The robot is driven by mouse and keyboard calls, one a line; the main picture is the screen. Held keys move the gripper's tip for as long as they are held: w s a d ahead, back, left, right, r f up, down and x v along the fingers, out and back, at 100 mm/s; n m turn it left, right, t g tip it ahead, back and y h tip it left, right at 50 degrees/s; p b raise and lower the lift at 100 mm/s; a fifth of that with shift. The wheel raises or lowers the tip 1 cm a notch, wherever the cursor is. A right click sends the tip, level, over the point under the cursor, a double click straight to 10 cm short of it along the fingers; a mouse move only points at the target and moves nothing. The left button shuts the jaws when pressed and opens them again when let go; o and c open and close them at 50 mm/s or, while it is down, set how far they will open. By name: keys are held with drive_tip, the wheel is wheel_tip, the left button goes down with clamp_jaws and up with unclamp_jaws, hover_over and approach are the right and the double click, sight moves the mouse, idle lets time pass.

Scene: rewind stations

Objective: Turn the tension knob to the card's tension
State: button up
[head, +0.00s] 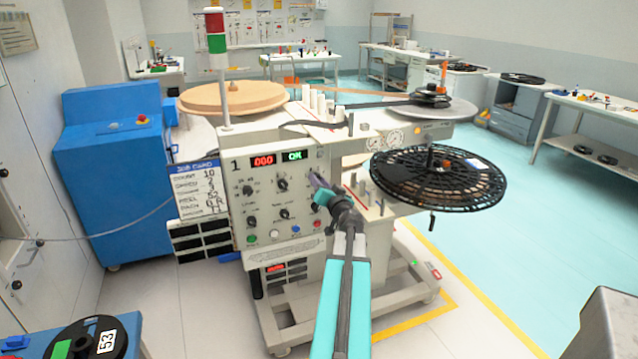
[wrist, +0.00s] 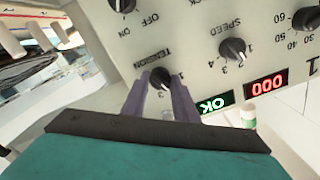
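The tension knob (wrist: 160,78), small and black, sits on the machine's front panel in the wrist view, with the word TENSION and numbers beside it. My gripper (wrist: 159,82) has its two grey fingers apart, one on each side of the knob. I cannot tell whether either finger touches it. In the head view my gripper (head: 316,186) is at the panel's right side and hides the knob there. The job card (head: 197,188) hangs at the panel's left edge; its handwritten lines are too small to read surely, including the tension value.
The speed knob (wrist: 233,48) and an on/off knob (wrist: 122,4) are close by on the panel. The red display (head: 263,160) reads 000 and the green one (head: 298,154) reads OK. A black reel (head: 438,178) juts out right of the panel.

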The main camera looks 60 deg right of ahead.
drive_tip(key=shift+f+m+b, duration=0.15)
drive_tip(key=shift+m+b, duration=0.35)
drive_tip(key=shift+b, duration=0.2)
drive_tip(key=shift+s+d+m+b, duration=0.1)
drive_tip(key=shift+m+b, duration=2.1)
drive_tip(key=shift+m, duration=1.6)
drive_tip(key=o, duration=1.1)
drive_tip(key=shift+c, duration=0.2)
